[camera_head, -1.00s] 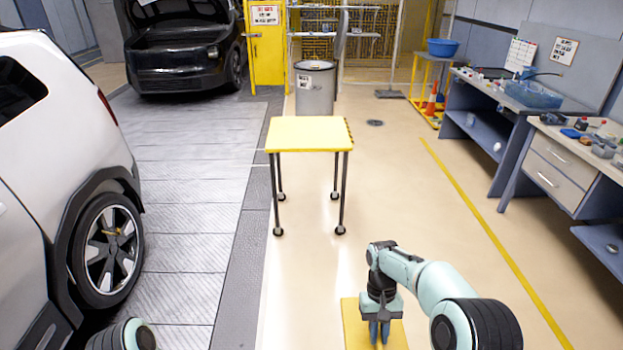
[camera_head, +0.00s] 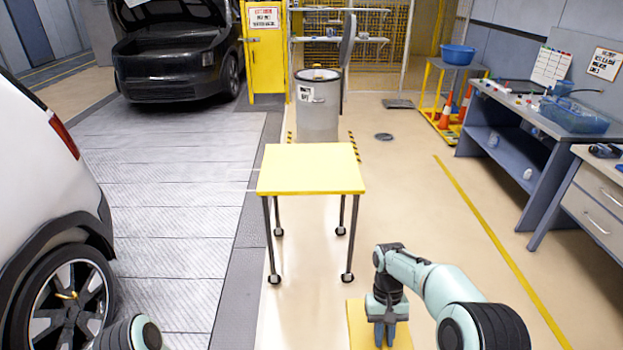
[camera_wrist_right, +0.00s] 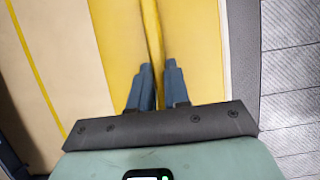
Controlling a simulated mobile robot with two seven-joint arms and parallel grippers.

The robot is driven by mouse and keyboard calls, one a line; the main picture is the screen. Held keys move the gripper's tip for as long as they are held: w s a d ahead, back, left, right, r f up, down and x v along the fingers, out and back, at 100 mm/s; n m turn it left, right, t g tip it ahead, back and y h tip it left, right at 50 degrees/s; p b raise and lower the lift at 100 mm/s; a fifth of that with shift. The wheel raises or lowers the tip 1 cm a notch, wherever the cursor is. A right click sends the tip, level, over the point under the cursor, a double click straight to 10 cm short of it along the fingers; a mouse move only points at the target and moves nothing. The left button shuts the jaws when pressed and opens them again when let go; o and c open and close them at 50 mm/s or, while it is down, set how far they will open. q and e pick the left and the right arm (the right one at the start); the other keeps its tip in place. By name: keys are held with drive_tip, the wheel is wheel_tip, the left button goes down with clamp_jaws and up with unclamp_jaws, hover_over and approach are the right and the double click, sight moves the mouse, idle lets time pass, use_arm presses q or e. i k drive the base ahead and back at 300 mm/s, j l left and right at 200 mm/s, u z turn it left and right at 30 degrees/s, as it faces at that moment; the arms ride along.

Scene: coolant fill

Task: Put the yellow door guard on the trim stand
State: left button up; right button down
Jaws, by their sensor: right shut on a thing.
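The yellow door guard (camera_head: 357,322) is a flat yellow panel at the bottom of the head view, right of centre. My right gripper (camera_head: 385,336) is shut on it. In the right wrist view the fingers (camera_wrist_right: 157,66) close on a raised yellow ridge along the middle of the guard (camera_wrist_right: 200,45). The guard's lower end is cut off in the head view. The trim stand (camera_head: 310,170) appears to be the yellow-topped table on thin dark legs with castors, ahead of the gripper and slightly left. Its top looks bare. My left gripper is out of view.
A grey bin (camera_head: 318,108) stands right behind the stand. A white car (camera_head: 40,190) is close on the left. Workbenches (camera_head: 535,125) line the right. The beige floor between the guard and the stand is clear.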

sight(315, 165)
drive_tip(key=i, duration=1.45)
drive_tip(key=i+l+u, duration=0.1)
drive_tip(key=i+u, duration=0.25)
drive_tip(key=i, duration=0.25)
drive_tip(key=i+l+u, duration=0.4)
drive_tip(key=i, duration=0.15)
drive_tip(key=i+l+u, duration=0.35)
drive_tip(key=i, duration=0.15)
